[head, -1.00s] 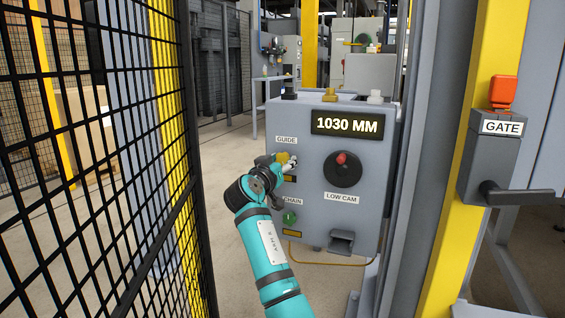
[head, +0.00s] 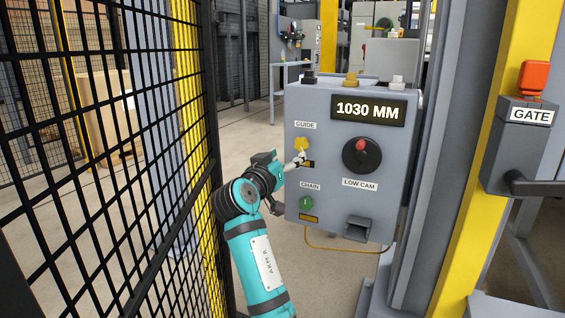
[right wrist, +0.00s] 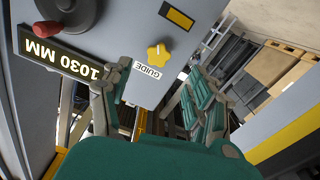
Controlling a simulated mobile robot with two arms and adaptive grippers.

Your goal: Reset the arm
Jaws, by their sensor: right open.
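The grey control box (head: 340,200) stands ahead, with a display (head: 368,111) reading 1030 MM. Its yellow GUIDE knob (head: 301,144) is on the left of the front face and also shows in the right wrist view (right wrist: 158,52). Below it is the green CHAIN knob (head: 306,203). My right gripper (head: 296,162) is just below and left of the GUIDE knob. In the right wrist view its fingers (right wrist: 152,104) are spread and empty, with the knob beyond them. My left gripper is not in view.
A black mesh fence (head: 100,170) runs close along the left of my right arm. A yellow post (head: 465,170) and a GATE switch box (head: 520,145) with a handle stand at the right. A yellow cable (head: 340,250) hangs under the control box. Floor shows between fence and box.

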